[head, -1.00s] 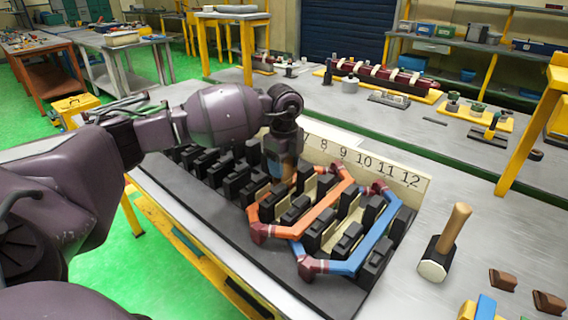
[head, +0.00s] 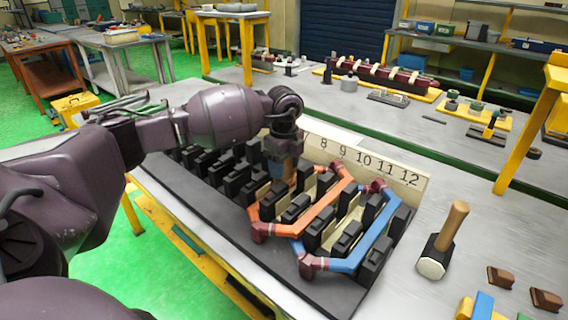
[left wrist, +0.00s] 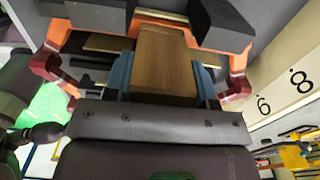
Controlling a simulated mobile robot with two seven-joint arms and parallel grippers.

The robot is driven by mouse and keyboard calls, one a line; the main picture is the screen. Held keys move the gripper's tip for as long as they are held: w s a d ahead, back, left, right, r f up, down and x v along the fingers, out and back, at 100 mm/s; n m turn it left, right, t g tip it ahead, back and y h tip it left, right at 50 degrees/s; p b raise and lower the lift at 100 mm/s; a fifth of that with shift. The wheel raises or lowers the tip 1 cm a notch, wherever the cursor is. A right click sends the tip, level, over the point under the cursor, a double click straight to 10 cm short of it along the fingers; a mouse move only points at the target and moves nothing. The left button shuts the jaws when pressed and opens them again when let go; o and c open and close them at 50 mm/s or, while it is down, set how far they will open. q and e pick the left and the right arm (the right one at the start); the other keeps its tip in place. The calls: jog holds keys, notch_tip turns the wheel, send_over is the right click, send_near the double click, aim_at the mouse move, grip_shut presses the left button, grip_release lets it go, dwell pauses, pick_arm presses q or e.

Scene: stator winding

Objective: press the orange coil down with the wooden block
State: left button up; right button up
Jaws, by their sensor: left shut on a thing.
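The orange coil (head: 312,218) lies slanted across the black stator teeth, with dark red end parts. It also shows in the left wrist view on both sides of the block (left wrist: 238,64). My left gripper (left wrist: 165,78) is shut on the wooden block (left wrist: 165,62), its blue fingers on either side. In the head view the gripper (head: 284,158) points down over the far left end of the orange coil, partly hidden by the wrist. Whether the block touches the coil cannot be told. My right gripper is not in view.
A blue coil (head: 372,238) sits right of the orange one. A numbered strip (head: 375,168) stands behind the stator. A mallet (head: 443,243) and small brown blocks (head: 501,277) lie on the table at right. The grey table beyond the strip has free room.

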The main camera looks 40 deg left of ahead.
pick_arm(q)
jog(key=shift+f, duration=0.2)
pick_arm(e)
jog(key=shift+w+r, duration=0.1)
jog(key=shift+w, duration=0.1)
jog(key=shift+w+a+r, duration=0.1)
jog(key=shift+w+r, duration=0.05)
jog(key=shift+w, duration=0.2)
